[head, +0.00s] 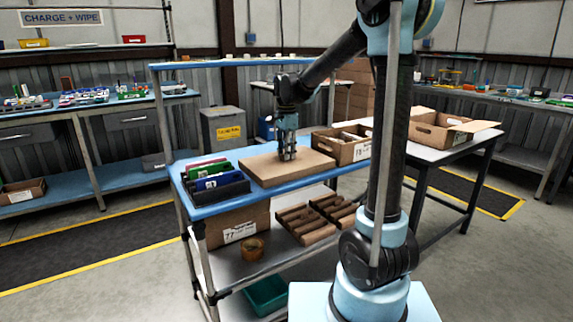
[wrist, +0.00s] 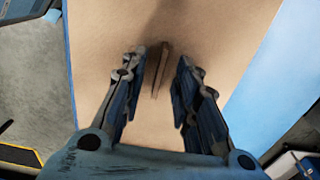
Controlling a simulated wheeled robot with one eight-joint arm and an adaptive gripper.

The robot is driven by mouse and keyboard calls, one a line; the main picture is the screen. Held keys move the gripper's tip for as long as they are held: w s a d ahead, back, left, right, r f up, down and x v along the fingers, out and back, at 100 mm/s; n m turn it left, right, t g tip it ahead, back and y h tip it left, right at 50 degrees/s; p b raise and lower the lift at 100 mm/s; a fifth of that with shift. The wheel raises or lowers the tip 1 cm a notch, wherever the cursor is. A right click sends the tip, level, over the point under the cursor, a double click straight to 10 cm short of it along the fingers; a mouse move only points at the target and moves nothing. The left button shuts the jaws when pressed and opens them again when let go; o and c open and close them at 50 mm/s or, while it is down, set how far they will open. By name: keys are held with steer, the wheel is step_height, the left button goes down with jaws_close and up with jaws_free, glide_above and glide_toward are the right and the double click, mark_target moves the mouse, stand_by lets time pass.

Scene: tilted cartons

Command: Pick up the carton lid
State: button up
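The carton lid (head: 272,174) is a flat brown cardboard panel on the blue-topped table. In the wrist view the carton lid (wrist: 215,25) fills most of the picture, and a thin upright brown tab (wrist: 160,72) rises from it. My gripper (head: 288,157) points down over the lid's middle. In the wrist view my gripper (wrist: 164,66) is open, with one finger on each side of the tab and visible gaps between. Whether the fingertips touch the lid cannot be told. What lies under the lid is hidden.
A rack of coloured folders (head: 213,181) stands left of the lid. An open carton (head: 343,150) stands close to its right. Another open carton (head: 437,134) is on a side table. The lower shelf holds brown trays (head: 305,222), a tape roll (head: 252,249) and a box (head: 236,224).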

steer(key=shift+f, duration=0.25)
jaws_close()
steer(key=shift+r, duration=0.15)
